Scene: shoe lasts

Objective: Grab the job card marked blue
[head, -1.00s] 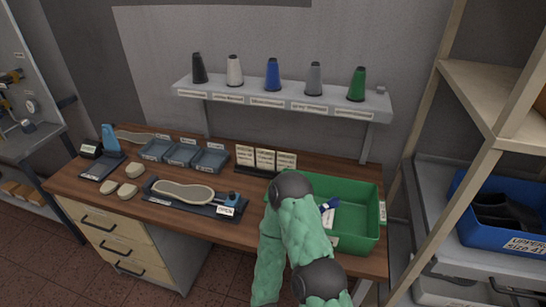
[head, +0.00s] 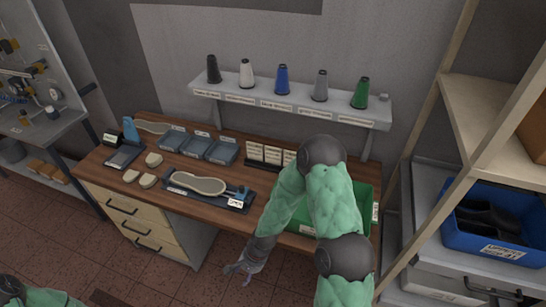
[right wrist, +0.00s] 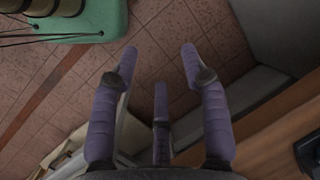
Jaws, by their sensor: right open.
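Three pale job cards stand side by side in a dark holder (head: 263,165) on the workbench: a left card (head: 255,151), a middle card (head: 272,155) and a right card (head: 289,158), which is close to my arm. Their print is too small to read, so I cannot tell which is marked blue. My right gripper (head: 243,269) hangs in front of the bench's front edge, lower than the cards and apart from them. In the right wrist view its purple fingers (right wrist: 160,65) are spread and empty above the tiled floor. My left gripper is out of view.
My right arm partly hides a green bin (head: 367,196). A sole on a dark board (head: 208,198), several blue trays (head: 196,146) and pale pads (head: 149,181) lie to the left. A shelf (head: 300,112) with several thread cones hangs above. A blue crate (head: 452,230) stands right.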

